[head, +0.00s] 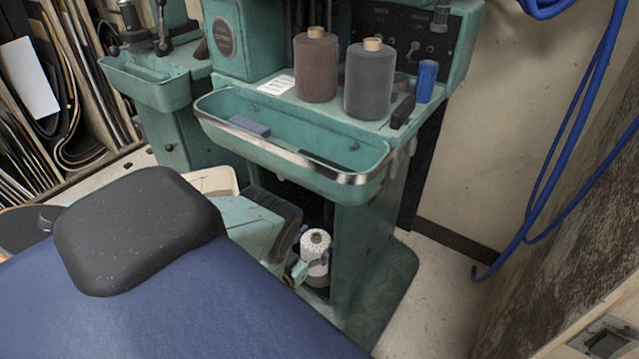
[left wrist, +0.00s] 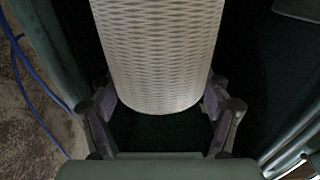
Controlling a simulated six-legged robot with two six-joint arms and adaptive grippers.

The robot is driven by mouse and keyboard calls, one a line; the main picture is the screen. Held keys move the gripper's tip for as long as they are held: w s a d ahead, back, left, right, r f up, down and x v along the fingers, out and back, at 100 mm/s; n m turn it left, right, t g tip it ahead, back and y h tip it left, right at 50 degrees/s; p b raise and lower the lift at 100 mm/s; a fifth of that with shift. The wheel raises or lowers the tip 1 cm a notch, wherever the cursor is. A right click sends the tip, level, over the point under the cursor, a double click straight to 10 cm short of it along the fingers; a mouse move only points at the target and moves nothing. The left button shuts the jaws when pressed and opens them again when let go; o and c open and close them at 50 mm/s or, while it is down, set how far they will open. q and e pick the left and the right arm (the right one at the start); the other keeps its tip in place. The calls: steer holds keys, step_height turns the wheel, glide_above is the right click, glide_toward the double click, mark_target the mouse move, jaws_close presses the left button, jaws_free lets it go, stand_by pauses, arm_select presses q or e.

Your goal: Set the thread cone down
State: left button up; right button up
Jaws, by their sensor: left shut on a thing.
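A white thread cone (head: 317,265) with a tan top stands about upright in the low opening under the green machine's tray. My left gripper (head: 301,271) is shut on it, coming from the left at its lower side. In the left wrist view the cone (left wrist: 158,50) shows a woven white pattern, with the fingers of my left gripper (left wrist: 165,105) on either side of it. The cone's base is partly hidden, so I cannot tell whether it touches a surface. My right gripper is in neither view.
The green machine's tray (head: 290,160) with a metal rim overhangs the cone. A brown spool (head: 316,68) and a grey spool (head: 369,85) stand on the shelf above, beside a blue cylinder (head: 427,82). A blue hose (head: 560,150) hangs at right. Bare floor (head: 435,300) shows right of the machine.

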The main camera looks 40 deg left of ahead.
arm_select(q)
steer(key=shift+w, duration=0.6)
steer(key=shift+w+a+f+b, duration=0.1)
steer(key=shift+w+f+b, duration=0.05)
steer(key=shift+f+b, duration=0.65)
steer(key=shift+w+f+b, duration=0.1)
steer(key=shift+f+b, duration=0.6)
steer(key=shift+f, duration=0.2)
steer(key=shift+f, duration=0.15)
steer(key=o, duration=1.5)
steer(key=shift+s, duration=0.25)
steer(key=s+p, duration=0.1)
steer(key=s, duration=0.2)
steer(key=s+d+p, duration=0.1)
steer(key=s, duration=0.3)
steer(key=s+p, duration=0.1)
steer(key=s, duration=0.3)
steer(key=shift+s+d, duration=0.2)
steer(key=shift+s, duration=0.05)
